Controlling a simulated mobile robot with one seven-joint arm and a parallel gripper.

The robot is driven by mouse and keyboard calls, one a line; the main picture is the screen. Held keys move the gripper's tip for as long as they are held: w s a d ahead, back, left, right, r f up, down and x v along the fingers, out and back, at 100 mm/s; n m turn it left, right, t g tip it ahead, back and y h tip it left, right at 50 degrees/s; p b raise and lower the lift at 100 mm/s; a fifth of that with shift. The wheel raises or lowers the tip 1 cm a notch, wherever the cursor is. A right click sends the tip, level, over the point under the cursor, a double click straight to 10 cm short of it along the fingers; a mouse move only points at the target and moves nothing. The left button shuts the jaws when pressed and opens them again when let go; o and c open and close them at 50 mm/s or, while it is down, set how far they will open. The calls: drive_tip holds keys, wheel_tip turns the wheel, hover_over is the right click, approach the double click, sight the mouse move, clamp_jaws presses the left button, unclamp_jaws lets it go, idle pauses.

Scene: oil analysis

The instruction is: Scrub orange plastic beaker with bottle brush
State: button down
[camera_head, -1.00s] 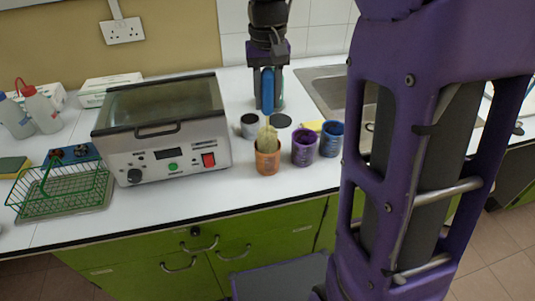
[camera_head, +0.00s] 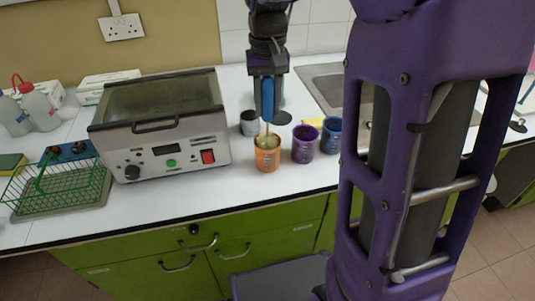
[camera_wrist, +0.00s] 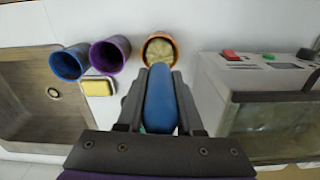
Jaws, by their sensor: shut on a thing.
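The orange plastic beaker (camera_head: 267,159) stands upright on the white counter in front of the purple beaker's left side, and it also shows in the wrist view (camera_wrist: 174,47). My gripper (camera_head: 267,108) is above it, shut on the blue handle of the bottle brush (camera_wrist: 159,101). The brush points down, and its pale yellow bristle head (camera_head: 266,141) is mostly inside the orange beaker. The beaker wall hides the lower bristles. I cannot tell whether they touch the bottom.
A purple beaker (camera_head: 304,145) and a blue beaker (camera_head: 331,136) stand close on the right. A grey cup (camera_head: 248,124) stands behind. The water bath (camera_head: 158,145) is on the left, a sink (camera_head: 340,88) on the right. A yellow sponge (camera_wrist: 98,88) lies near the sink.

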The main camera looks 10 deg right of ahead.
sight(268, 77)
wheel_tip(268, 77, up, 5)
drive_tip(key=p, duration=0.3)
drive_tip(key=shift+p, duration=0.35)
drive_tip(key=shift+r, duration=3.75)
